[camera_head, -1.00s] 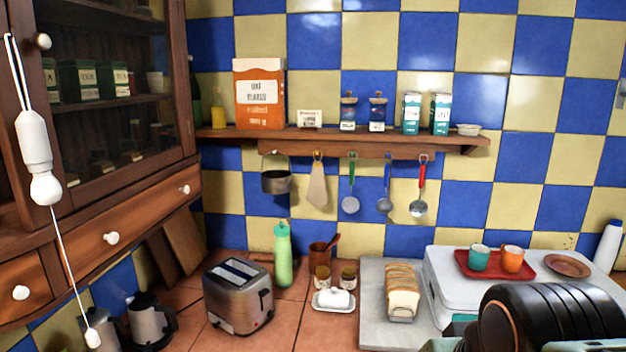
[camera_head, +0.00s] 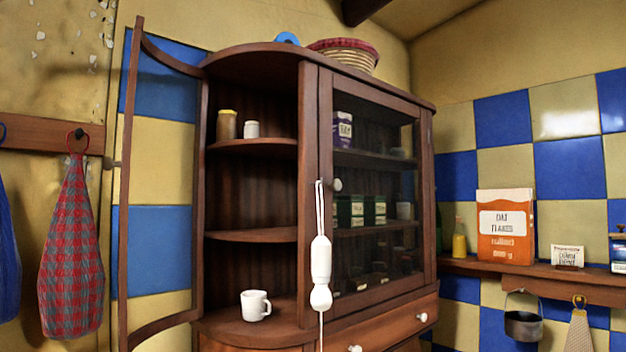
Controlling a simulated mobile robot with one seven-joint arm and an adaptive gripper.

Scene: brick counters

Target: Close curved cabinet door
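The curved cabinet door (camera_head: 131,190) stands wide open at the left side of the dark wooden cabinet (camera_head: 312,200). Its wooden frame bows outward, and the blue and cream wall tiles show through it. Behind the opening, the rounded shelves hold two jars (camera_head: 227,125) at the top and a white mug (camera_head: 255,305) at the bottom. The cabinet's flat glass door (camera_head: 375,190) is shut. My gripper is not in view.
A white corded pull (camera_head: 321,262) hangs in front of the cabinet. A checked red cloth (camera_head: 71,240) hangs from a wooden rail at the left, close to the open door. A basket (camera_head: 345,54) sits on top. A shelf (camera_head: 540,278) with an oat flakes box (camera_head: 506,226) is at the right.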

